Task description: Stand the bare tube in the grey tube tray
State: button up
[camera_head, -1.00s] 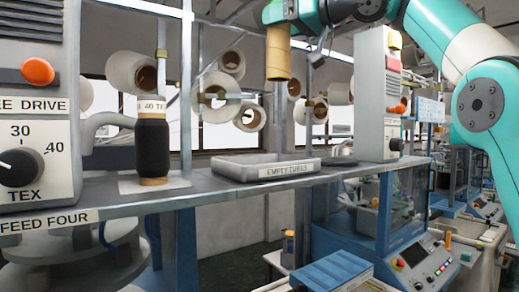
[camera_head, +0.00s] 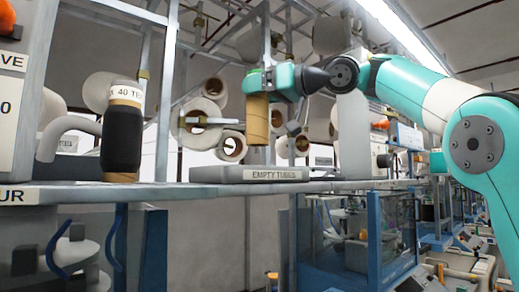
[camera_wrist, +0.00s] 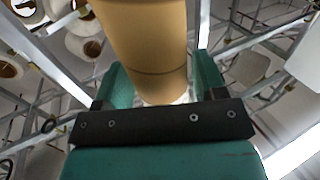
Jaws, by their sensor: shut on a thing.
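The bare tube (camera_head: 258,128) is a brown cardboard cylinder. My gripper (camera_head: 262,82) is shut on its upper end and holds it upright. In the wrist view the tube (camera_wrist: 147,40) runs between the two green fingers of my gripper (camera_wrist: 158,85). The grey tube tray (camera_head: 215,174), labelled "EMPTY TUBES", lies on the shelf below the tube.
A black yarn package (camera_head: 122,140) with a "40 TE" label stands on the shelf (camera_head: 165,192) left of the tray. Large white cones (camera_head: 202,122) hang on the frame behind. Metal posts rise near the tray. Blue machines (camera_head: 360,235) stand below on the right.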

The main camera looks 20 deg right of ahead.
aim_at(270, 121)
jog(key=shift+f+b, duration=0.85)
jog(key=shift+f, duration=2.75)
jog(key=shift+f, duration=0.15)
jog(key=o, duration=1.1)
jog(key=shift+o, duration=0.2)
jog(key=b+v, duration=0.3)
jog(key=v, duration=0.9)
